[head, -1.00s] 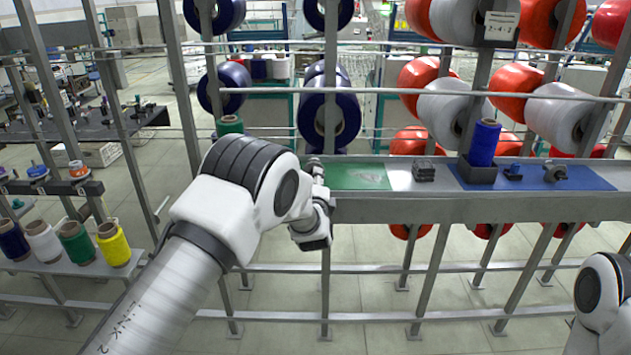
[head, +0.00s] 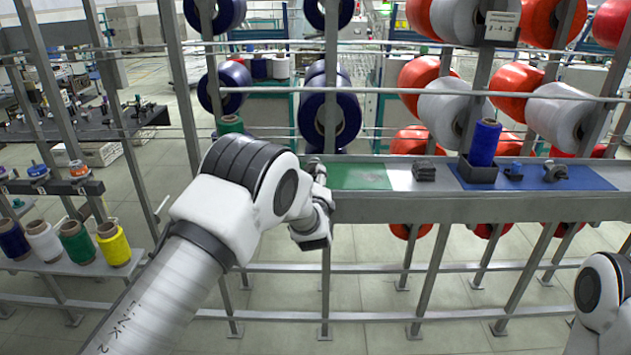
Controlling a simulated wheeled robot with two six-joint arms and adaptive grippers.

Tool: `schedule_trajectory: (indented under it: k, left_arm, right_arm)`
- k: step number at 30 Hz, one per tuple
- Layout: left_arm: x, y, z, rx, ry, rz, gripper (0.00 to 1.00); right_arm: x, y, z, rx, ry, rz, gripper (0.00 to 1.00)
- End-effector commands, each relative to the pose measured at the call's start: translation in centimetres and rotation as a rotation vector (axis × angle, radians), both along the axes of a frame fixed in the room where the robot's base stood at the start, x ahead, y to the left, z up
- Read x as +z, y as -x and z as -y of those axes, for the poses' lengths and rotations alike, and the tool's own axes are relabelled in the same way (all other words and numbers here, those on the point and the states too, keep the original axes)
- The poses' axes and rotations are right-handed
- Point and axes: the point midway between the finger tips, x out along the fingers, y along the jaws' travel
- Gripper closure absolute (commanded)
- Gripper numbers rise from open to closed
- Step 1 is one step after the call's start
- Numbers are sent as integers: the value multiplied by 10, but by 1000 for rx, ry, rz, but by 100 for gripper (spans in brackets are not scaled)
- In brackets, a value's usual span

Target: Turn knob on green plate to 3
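The green plate (head: 358,177) lies on the left part of the grey shelf, just right of my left arm. A small dark form shows at its left end, partly behind my arm; I cannot tell whether it is the knob or part of my gripper. No knob setting can be read. My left gripper (head: 318,205) is at the shelf's left end, beside the green plate, mostly hidden by my own wrist. Its fingers cannot be made out. My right arm shows only at the lower right edge, with its gripper out of view.
A dark block (head: 424,171) sits right of the green plate. Farther right, a blue mat (head: 590,178) has a blue spool (head: 484,143) in a dark holder and a dark grey fitting (head: 555,171) near it. Metal posts and rails frame the shelf. Coloured spools stand at left.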

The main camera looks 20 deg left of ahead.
Motion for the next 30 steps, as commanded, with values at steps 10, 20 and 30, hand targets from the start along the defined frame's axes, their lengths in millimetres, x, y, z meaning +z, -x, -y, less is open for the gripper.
schedule_trajectory:
  k: [10,20,30]
  left_arm:
    - [-1,4,2,-2,0,-3,44]
    - [-1,72,22,-4,-3,-4,44]
    - [-1,116,33,0,0,-2,44]
  right_arm:
    - [0,0,0,0,0,0,33]
    - [0,0,0,0,0,0,33]
    - [0,0,0,0,0,0,33]
